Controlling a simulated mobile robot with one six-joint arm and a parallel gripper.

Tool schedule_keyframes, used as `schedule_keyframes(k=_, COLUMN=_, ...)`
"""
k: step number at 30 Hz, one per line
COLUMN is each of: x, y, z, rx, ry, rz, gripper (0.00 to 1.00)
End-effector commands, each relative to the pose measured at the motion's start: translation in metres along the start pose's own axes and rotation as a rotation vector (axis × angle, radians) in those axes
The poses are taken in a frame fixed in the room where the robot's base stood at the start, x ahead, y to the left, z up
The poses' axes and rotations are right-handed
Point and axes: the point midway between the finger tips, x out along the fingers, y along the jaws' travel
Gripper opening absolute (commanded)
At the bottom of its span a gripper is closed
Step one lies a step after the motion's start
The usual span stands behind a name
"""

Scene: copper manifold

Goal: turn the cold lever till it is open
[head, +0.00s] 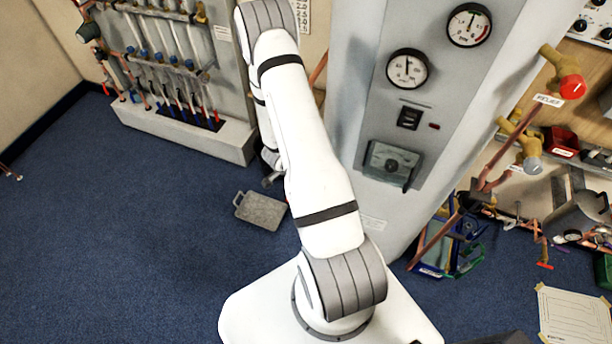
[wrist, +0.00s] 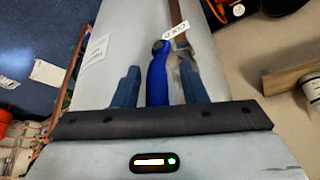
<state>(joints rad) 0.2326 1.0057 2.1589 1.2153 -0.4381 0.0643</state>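In the wrist view the cold lever (wrist: 157,74) is a blue handle with a rounded end at the top. It runs nearly straight up the picture, beside a copper pipe (wrist: 181,46) and a white tag reading COLD (wrist: 176,32), which appears upside down. My gripper (wrist: 158,84) is open, with one finger on each side of the lever. Gaps show on both sides, and the lever is closer to the left finger. The lever's lower end is hidden behind the gripper body. In the head view I cannot make out the lever or my gripper.
A grey cabinet (head: 372,123) with gauges stands right of my arm. A pipe rack (head: 232,135) stands at the back left. A small grey case (head: 262,211) lies on the blue floor. Loose tools and pipes crowd the right.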

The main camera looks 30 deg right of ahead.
Motion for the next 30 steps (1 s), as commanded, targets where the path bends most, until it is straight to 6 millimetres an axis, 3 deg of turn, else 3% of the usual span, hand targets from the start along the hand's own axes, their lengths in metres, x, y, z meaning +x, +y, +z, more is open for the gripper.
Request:
schedule_keyframes(k=15, x=-0.070, y=-0.002, z=0.000, rx=0.000, ry=0.000, rz=-0.002, gripper=0.39)
schedule_keyframes(k=30, x=-0.077, y=-0.001, z=0.000, rx=-0.001, ry=0.000, rz=-0.001, gripper=0.39)
